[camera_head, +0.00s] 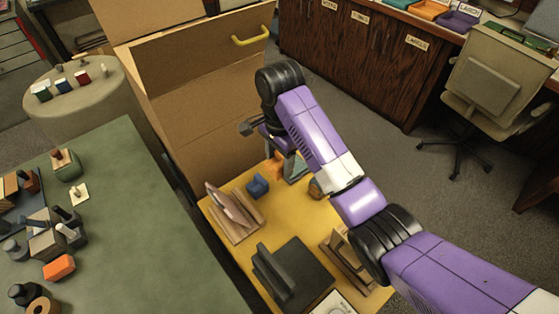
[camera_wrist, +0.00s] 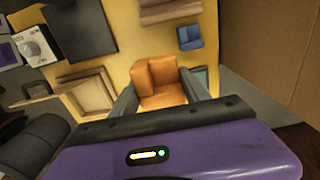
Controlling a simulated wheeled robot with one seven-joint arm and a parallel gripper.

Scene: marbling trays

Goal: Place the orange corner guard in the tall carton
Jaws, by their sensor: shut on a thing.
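The orange corner guard (camera_wrist: 162,88) sits between the two grey fingers of my gripper (camera_wrist: 160,84) in the wrist view. My gripper is shut on it. In the head view only a small part of the orange corner guard (camera_head: 273,167) shows beside my gripper (camera_head: 285,165), over the yellow table's far end. The tall carton (camera_head: 205,115) is a brown cardboard box standing behind the yellow table, with flaps open at the top. Its side wall (camera_wrist: 268,45) fills the right of the wrist view. The inside of the carton is mostly hidden.
A blue corner piece (camera_head: 257,186), wooden frames (camera_head: 233,222) and a dark block (camera_head: 290,275) stand on the yellow table (camera_head: 255,242). A green table (camera_head: 140,215) with several small items is at left. An office chair (camera_head: 485,80) stands at right; grey floor is free between.

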